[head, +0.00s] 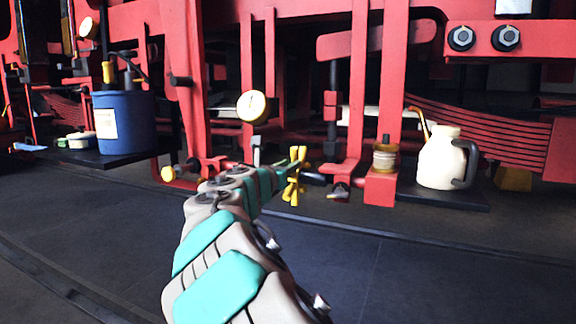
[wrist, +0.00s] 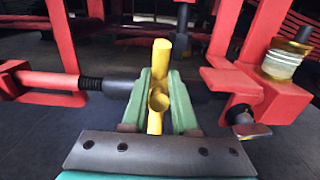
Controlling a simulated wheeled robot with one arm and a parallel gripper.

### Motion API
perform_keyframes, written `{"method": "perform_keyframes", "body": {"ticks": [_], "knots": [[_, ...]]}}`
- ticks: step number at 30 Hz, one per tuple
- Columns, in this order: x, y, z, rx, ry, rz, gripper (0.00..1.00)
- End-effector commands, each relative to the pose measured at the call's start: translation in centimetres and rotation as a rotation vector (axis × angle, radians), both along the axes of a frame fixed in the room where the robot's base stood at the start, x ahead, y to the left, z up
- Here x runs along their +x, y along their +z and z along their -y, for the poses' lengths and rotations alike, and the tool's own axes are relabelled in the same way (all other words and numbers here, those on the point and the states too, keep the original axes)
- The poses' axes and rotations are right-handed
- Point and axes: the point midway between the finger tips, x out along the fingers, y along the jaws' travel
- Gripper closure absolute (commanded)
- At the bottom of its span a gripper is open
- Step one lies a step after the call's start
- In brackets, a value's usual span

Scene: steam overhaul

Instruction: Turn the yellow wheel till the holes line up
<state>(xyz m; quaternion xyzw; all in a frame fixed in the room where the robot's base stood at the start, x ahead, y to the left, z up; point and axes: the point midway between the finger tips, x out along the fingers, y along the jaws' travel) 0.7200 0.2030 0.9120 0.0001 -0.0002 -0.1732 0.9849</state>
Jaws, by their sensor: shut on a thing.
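The yellow wheel (head: 292,190) sits low at the front of the red frame. In the wrist view the wheel (wrist: 160,100) shows as yellow spokes, one upright and one pointing at the camera. It is on a dark threaded rod (wrist: 122,88) that runs sideways between a red rod (wrist: 48,80) at left and a red bracket (wrist: 245,88) at right. My gripper (head: 290,168) reaches the wheel from the front. Its green fingers (wrist: 161,85) stand on both sides of the upright spoke and are shut on it. I cannot make out the holes.
A round gauge (head: 253,107) is above the wheel. A blue drum (head: 124,122) stands at left and a cream jug (head: 441,160) on a dark tray at right. Red uprights (head: 357,80) crowd behind the wheel. The dark floor (head: 420,270) in front is clear.

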Motion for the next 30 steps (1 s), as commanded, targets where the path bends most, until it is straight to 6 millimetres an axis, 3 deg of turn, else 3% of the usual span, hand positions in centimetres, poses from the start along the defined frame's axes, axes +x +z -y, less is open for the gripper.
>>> {"method": "perform_keyframes", "body": {"ticks": [19, 30], "knots": [[1.0, 1.9, 0.4, -0.002, -0.001, -0.001, 1.00], [1.2, 1.8, 0.5, 0.000, -0.001, -0.002, 1.00]]}}
